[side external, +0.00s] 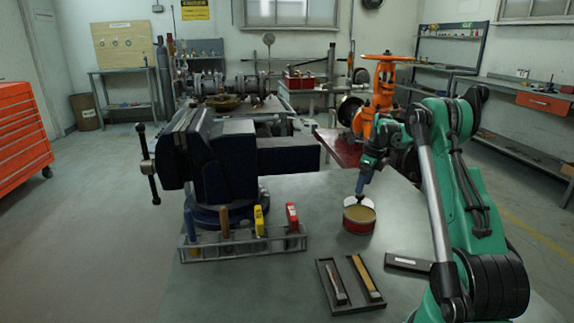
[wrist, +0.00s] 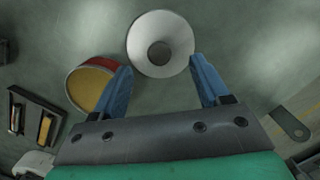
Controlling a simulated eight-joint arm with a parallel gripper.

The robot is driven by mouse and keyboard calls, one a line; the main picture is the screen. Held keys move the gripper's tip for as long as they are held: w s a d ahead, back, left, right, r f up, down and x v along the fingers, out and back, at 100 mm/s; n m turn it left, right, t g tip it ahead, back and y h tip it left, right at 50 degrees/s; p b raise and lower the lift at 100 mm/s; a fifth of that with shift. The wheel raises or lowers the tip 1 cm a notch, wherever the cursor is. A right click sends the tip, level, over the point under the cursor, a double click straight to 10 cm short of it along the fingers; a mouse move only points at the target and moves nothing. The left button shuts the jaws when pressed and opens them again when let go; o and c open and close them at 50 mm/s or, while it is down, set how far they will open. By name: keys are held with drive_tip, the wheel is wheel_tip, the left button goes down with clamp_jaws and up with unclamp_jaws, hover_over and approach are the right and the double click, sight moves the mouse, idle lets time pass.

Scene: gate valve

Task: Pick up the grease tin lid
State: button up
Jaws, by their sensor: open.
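The grease tin lid is a pale round piece with a grey centre; in the wrist view the lid (wrist: 148,25) lies on the bench, ahead of and between my fingertips. In the side view the lid (side external: 351,201) shows as a pale edge behind the tin, partly hidden. The grease tin (side external: 359,225) is red with tan contents, open at the top; in the wrist view the tin (wrist: 92,84) is left of the lid, partly behind my left finger. My gripper (wrist: 162,65) is open and empty, with blue fingers apart. In the side view my gripper (side external: 360,192) points down by the lid.
A dark vise (side external: 215,160) stands left on the bench, with a tool rack (side external: 240,247) before it. A black tray with tools (side external: 350,284) and a dark flat piece (side external: 408,263) lie in front of the tin. An orange gate valve (side external: 385,95) stands behind.

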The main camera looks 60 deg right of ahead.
sight(359, 200)
drive_tip(key=shift+w+f, duration=0.2)
drive_tip(key=shift+f, duration=0.95)
drive_tip(key=shift+w+f, duration=0.2)
drive_tip(key=shift+f, duration=0.95)
clamp_jaws()
